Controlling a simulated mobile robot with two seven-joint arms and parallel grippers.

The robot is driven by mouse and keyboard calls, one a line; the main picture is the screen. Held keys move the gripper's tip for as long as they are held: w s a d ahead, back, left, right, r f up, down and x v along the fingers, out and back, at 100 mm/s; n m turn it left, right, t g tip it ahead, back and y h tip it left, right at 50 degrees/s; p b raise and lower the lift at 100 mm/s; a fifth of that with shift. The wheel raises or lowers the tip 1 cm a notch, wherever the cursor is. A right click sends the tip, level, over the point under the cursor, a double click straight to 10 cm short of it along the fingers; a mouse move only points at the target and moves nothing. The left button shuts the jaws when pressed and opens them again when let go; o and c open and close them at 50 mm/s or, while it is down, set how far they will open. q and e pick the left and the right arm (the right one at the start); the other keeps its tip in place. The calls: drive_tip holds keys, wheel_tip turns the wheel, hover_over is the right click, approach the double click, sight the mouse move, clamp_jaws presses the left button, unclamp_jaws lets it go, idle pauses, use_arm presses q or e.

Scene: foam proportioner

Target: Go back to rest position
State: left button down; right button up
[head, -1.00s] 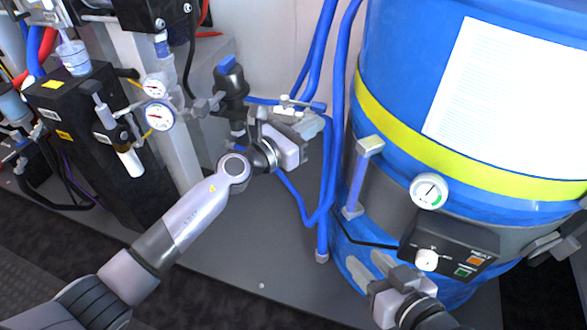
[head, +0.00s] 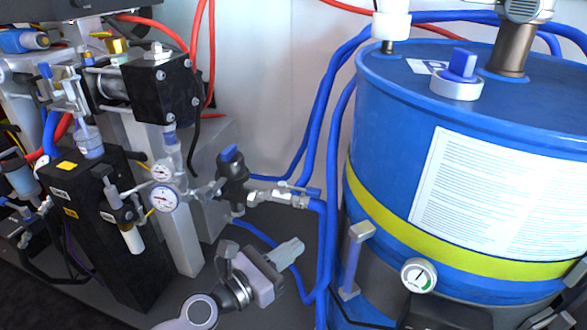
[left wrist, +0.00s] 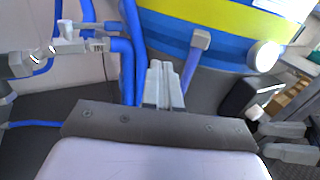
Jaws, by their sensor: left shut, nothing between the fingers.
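My left gripper (head: 290,252) is shut and empty, low in the head view, below the valve with the blue-tipped lever (head: 283,194) and apart from it. Its closed fingers also show in the left wrist view (left wrist: 164,86), in front of the blue hoses. My right gripper (left wrist: 287,141) shows at the right edge of the left wrist view, with its two fingers spread apart and nothing seen between them.
A large blue drum (head: 385,130) with a yellow band stands at the right, with a gauge (head: 419,275) on its heater belt. Blue hoses (head: 331,160) hang between it and the machine with gauges (head: 163,198) at the left. Grey floor lies below.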

use_arm(q)
drive_tip(key=s+a+f+m+y, duration=0.3)
drive_tip(key=s+a+m, duration=0.25)
drive_tip(key=m, duration=0.45)
drive_tip(key=s+a+f+m+g+y+p, duration=0.1)
drive_tip(key=s+a+f+m+y, duration=0.2)
drive_tip(key=s+m, duration=0.5)
drive_tip(key=s+a+f+m+y, duration=0.2)
drive_tip(key=s+a+m+y, duration=0.3)
drive_tip(key=m, duration=0.7)
drive_tip(key=s+a+r+n+p, duration=0.1)
drive_tip(key=a+r+p, duration=0.4)
drive_tip(key=r+p, duration=0.8)
drive_tip(key=p, duration=1)
drive_tip(key=shift+s+a+r+g, duration=0.2)
drive_tip(key=shift+g, duration=0.2)
use_arm(e)
drive_tip(key=s+d+r+h, duration=0.1)
drive_tip(key=d+r, duration=0.1)
drive_tip(key=r, duration=0.5)
drive_tip(key=s+d+r+m+g, duration=0.1)
drive_tip(key=s+d+r, duration=0.1)
drive_tip(key=r, duration=0.5)
drive_tip(key=shift+d+r+h, duration=0.15)
drive_tip(key=shift+d+h, duration=0.25)
drive_tip(key=shift+d, duration=0.1)
